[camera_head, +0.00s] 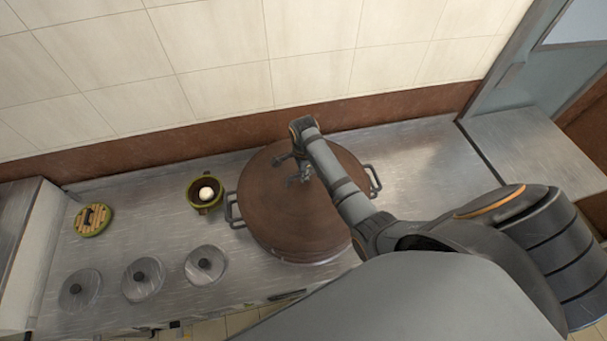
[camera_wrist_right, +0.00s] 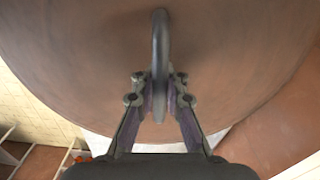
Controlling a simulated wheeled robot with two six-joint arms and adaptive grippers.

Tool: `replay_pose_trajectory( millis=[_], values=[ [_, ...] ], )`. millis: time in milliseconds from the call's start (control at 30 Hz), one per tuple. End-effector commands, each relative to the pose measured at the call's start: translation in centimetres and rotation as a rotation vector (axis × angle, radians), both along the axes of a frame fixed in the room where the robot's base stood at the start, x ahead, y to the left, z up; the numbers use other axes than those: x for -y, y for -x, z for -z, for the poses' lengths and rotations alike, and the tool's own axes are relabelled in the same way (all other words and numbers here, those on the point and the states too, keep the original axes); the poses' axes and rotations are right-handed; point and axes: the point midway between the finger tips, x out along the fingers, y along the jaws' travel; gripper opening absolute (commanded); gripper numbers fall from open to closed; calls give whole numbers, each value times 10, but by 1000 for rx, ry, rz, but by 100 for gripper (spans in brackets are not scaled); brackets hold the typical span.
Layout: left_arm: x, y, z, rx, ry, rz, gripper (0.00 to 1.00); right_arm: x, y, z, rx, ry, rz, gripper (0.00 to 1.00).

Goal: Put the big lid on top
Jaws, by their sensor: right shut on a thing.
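The big lid (camera_head: 285,215) is a round brown disc over the large stockpot, whose side handles (camera_head: 233,211) show at left and right. From above I cannot tell whether the lid rests fully on the rim. My right gripper (camera_head: 301,174) is over the lid's middle. In the right wrist view my right gripper (camera_wrist_right: 160,100) is shut on the lid's curved grey handle (camera_wrist_right: 160,45), and the brown lid (camera_wrist_right: 75,60) fills most of the picture. My left gripper is not in view.
A small green pot (camera_head: 205,193) holding a white round thing stands left of the stockpot. A striped round lid (camera_head: 92,220) lies farther left. Several small metal lids (camera_head: 142,278) line the counter front. The steel counter (camera_head: 420,165) is clear to the right, below a tiled wall.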

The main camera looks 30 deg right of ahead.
Motion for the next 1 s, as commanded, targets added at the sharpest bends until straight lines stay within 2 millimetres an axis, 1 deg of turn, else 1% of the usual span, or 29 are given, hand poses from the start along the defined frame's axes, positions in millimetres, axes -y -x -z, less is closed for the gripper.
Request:
replay_pose_trajectory(
  millis=[367, 400, 467, 500, 767, 867, 1000],
  values=[
    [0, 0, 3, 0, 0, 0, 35, 0, -1, 6, 2, 0, 0, 0],
    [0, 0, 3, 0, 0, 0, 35, 0, -1, 6, 2, 0, 0, 12],
    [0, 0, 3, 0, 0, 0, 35, 0, -1, 6, 2, 0, 0, 20],
    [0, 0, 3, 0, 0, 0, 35, 0, -1, 6, 2, 0, 0, 22],
    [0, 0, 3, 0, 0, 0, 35, 0, 1, 7, -2, 0, 0, 22],
    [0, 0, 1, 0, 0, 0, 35, 0, 0, 1, 0, 0, 0, 22],
    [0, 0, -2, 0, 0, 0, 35, 0, 0, -13, 1, 0, 0, 22]
  ],
)
